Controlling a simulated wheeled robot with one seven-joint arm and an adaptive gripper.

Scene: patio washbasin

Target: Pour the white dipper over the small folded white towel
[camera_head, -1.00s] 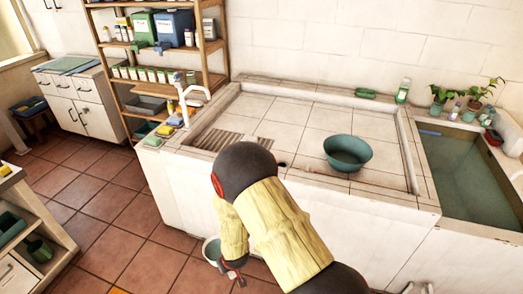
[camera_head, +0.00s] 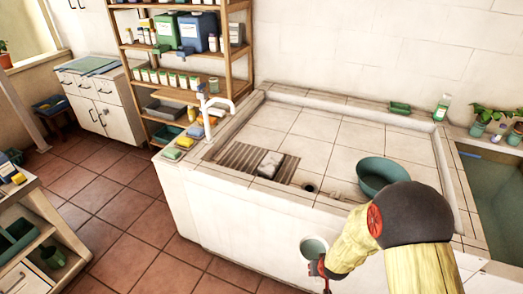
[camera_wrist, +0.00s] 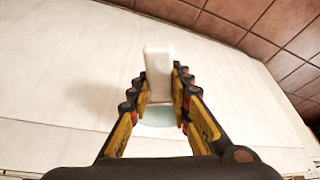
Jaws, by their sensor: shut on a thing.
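The white dipper (camera_head: 307,245) is in front of the basin's front wall, low and to the right. Its inside looks grey-green; I cannot tell whether that is water. My gripper (camera_head: 321,267) is shut on the dipper. In the wrist view the pale handle (camera_wrist: 158,68) stands between the fingers, with part of the pale green bowl (camera_wrist: 160,117) below it. The small folded white towel (camera_head: 270,164) lies on the slatted grate in the basin, to the upper left of the dipper and apart from it.
A green bowl (camera_head: 381,175) stands in the basin right of a drain hole (camera_head: 310,187). A white tap (camera_head: 212,103) rises at the left rim, near coloured sponges (camera_head: 184,142). A green bottle (camera_head: 442,107) stands on the back ledge. Bare tiles lie behind the towel.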

